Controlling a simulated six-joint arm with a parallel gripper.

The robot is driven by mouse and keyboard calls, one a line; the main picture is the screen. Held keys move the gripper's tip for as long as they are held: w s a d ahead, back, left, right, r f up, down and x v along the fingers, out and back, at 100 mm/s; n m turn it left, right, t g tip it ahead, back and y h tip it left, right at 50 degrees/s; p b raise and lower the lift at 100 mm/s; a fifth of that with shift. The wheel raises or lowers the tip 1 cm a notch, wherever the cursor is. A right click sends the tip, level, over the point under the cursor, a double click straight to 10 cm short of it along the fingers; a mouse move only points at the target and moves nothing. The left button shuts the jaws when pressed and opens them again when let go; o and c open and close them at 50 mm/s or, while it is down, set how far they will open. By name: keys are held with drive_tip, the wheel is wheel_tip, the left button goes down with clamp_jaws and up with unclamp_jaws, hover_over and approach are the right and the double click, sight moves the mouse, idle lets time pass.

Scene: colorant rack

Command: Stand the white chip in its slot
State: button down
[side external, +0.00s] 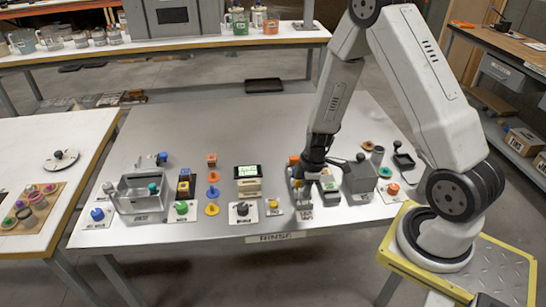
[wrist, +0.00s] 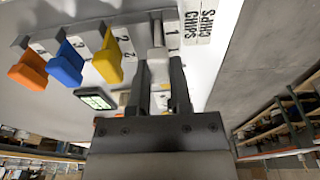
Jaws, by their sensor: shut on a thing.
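My gripper (wrist: 161,62) points down at the row of numbered places by the CHIPS label (wrist: 197,25). It is shut on a narrow pale piece, the white chip (wrist: 158,54), which is mostly hidden between the fingers. The chip is in line with the place marked 1, near a small grey holder. I cannot tell whether it is seated or held just above. In the side external view my gripper (side external: 303,184) is low over the table's front right part, and the chip is too small to make out there.
Orange (wrist: 28,70), blue (wrist: 65,66) and yellow (wrist: 107,60) pieces stand in a row left of my fingers in the wrist view. A device with a lit screen (side external: 247,171) stands left of my gripper. A grey box (side external: 360,178) stands close on the right.

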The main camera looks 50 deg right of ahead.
idle(0.3)
drive_tip(key=shift+c, duration=0.7)
unclamp_jaws()
drive_tip(key=shift+r, duration=0.15)
drive_tip(key=shift+r, duration=3.3)
drive_tip(key=shift+a+r, duration=0.1)
drive_tip(key=shift+r, duration=0.05)
drive_tip(key=s+a+r+m+t+h, duration=0.1)
drive_tip(key=s+a+r+m, duration=0.4)
drive_tip(key=a+r+m, duration=0.4)
drive_tip(key=shift+s+a+t, duration=0.15)
drive_tip(key=shift+a+t, duration=0.15)
drive_tip(key=shift+a, duration=0.45)
